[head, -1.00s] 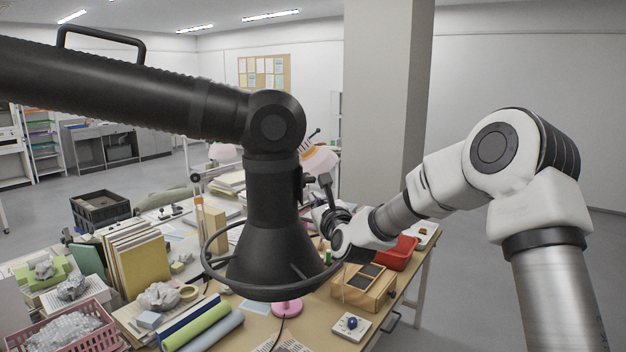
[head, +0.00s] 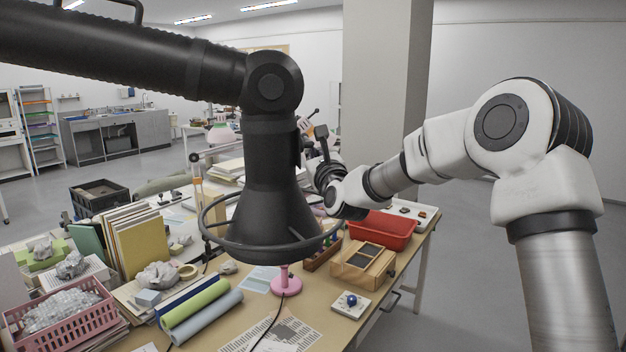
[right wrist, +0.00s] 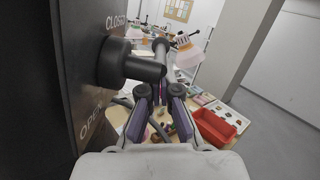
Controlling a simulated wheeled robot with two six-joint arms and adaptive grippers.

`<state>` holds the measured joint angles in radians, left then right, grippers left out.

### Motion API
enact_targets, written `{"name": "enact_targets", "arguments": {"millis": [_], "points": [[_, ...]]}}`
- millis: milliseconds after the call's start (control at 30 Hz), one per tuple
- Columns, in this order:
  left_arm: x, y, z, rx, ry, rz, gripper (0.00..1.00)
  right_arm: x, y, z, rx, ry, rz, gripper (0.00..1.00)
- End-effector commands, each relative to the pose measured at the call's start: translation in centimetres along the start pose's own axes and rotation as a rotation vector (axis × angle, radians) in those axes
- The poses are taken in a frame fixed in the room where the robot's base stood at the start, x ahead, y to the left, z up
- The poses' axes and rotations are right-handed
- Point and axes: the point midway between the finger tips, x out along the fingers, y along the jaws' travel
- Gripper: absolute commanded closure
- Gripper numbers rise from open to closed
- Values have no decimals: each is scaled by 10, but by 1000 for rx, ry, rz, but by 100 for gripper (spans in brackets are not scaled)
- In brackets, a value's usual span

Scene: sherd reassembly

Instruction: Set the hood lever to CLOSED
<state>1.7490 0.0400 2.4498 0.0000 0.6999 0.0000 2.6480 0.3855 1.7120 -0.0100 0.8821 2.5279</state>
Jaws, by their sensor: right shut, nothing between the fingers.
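The black hood (head: 268,215) hangs from a thick jointed black arm in the middle of the head view. Its lever (right wrist: 140,68) is a dark round hub with a thick bar in the right wrist view. CLOSED is printed on the dark panel (right wrist: 75,60) above it and OPEN below. The bar points to the right; I cannot tell which mark it is set to. My right gripper (head: 322,132) is shut and empty, beside the hood's right side. In the right wrist view its fingers lie right of and below the lever, with no visible contact. My left gripper is out of view.
The hood's ring guard (head: 262,258) sits above a crowded bench. A pink stand (head: 286,285), a wooden box (head: 362,268) and a red tray (head: 384,232) are below. Upright books (head: 140,248) and a pink basket (head: 60,320) are at left. A pillar (head: 385,80) rises behind.

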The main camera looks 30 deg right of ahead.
Motion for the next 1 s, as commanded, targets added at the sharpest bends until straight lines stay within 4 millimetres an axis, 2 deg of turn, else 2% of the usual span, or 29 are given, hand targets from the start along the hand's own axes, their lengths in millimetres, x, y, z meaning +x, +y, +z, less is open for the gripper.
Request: {"name": "enact_targets", "arguments": {"millis": [33, 133, 300, 633, 767, 1000], "points": [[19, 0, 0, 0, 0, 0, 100, -1, 2, -8, -2, -22, -6, 100], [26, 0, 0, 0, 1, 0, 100, 0, 1, -3, -4, -49, -13, 100], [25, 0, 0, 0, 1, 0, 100, 1, -1, 3, -4, -62, -17, 100], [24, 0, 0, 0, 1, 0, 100, -3, -1, 3, -3, -60, -16, 100], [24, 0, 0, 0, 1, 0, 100, -24, -1, 2, -1, -59, -15, 100], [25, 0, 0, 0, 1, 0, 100, -86, 0, -3, 0, -58, -15, 100]]}}
